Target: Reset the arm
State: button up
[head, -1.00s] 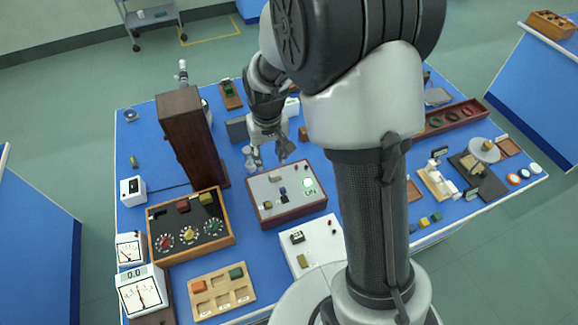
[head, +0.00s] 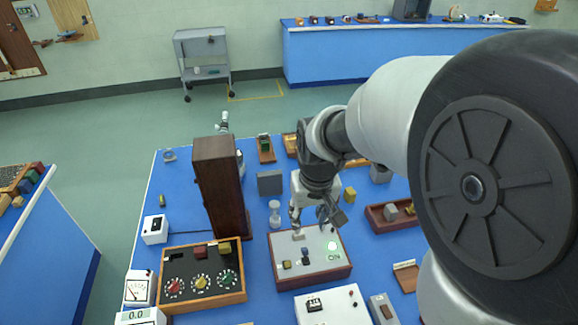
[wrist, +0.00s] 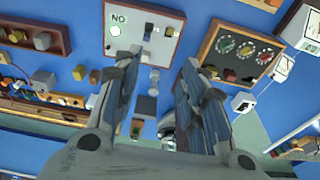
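My gripper (head: 316,215) is above the back edge of a grey-topped box (head: 312,262) with a red-brown frame, a lit green round lamp and small knobs. In the wrist view my gripper (wrist: 158,72) has its two fingers spread wide apart with nothing between them. The same box (wrist: 145,30) shows beyond the fingertips there, with a sign reading "NO" beside a whitish lamp. In the head view the arm reaches in from the right and hides part of the bench.
A tall dark wooden cabinet (head: 218,185) stands left of my gripper. A three-dial panel (head: 202,280) lies front left, a white box (head: 331,306) in front. A grey block (head: 270,182) and a brown tray (head: 390,216) are nearby. A trolley (head: 202,58) stands beyond the bench.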

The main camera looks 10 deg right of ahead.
jog(key=s+f+t+b, duration=0.1)
jog(key=s+t+b, duration=0.1)
jog(key=s+b, duration=0.9)
jog(key=s, duration=0.7)
jog(key=shift+s+f+t, duration=0.25)
jog(key=shift+s+t, duration=0.05)
jog(key=shift+s, duration=0.1)
